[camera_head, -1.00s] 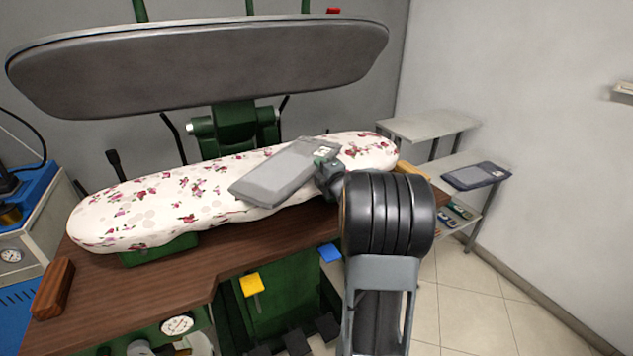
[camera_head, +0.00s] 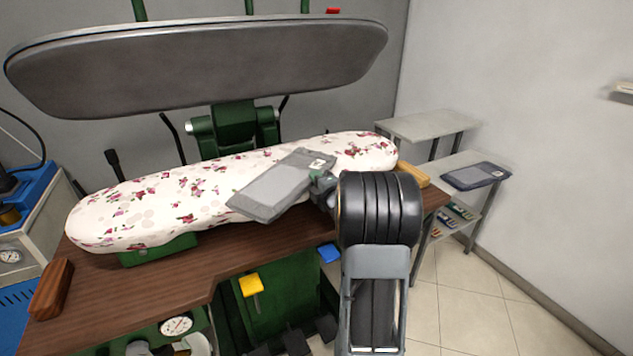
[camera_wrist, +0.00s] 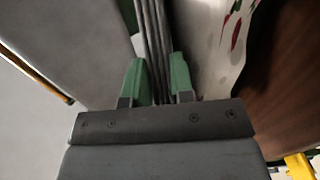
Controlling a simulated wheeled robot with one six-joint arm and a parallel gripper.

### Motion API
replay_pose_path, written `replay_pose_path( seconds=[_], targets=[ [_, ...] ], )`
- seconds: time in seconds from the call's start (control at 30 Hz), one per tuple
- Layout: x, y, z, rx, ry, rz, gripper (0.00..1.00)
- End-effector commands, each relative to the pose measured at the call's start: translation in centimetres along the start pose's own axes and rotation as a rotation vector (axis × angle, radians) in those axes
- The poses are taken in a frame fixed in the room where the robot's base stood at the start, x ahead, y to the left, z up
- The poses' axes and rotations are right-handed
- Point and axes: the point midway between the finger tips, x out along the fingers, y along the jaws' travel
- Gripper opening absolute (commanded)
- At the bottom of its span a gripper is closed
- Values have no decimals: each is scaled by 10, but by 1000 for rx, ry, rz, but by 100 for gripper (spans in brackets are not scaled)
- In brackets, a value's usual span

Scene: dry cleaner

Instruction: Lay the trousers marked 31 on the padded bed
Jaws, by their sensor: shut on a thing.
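The folded grey trousers (camera_head: 270,192) are in my gripper (camera_head: 322,183), over the front edge of the floral padded bed (camera_head: 160,205). A pale tag (camera_head: 316,164) shows near their upper right end; its number is too small to read. In the wrist view, the green fingertips of my gripper (camera_wrist: 158,80) are shut on the layered edge of the grey trousers (camera_wrist: 154,40). The padded bed (camera_wrist: 222,50) shows to the right there. I cannot tell whether the trousers touch the bed.
The grey upper press plate (camera_head: 200,65) is raised above the bed. Dark folded trousers (camera_head: 476,175) lie on a shelf at the right. A wooden block (camera_head: 52,288) stands at the table's left end. The bed's left part is clear.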

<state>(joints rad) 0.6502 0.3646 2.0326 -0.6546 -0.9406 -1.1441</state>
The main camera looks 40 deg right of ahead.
Motion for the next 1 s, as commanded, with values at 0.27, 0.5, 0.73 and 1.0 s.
replay_pose_path(
  seconds=[0.27,0.5,0.73,1.0],
  targets=[
    [0,0,0,0,0,0,45],
    [0,0,0,0,0,0,48],
    [-14,1,1,0,-3,0,48],
    [-68,1,1,0,-3,1,48]
  ],
)
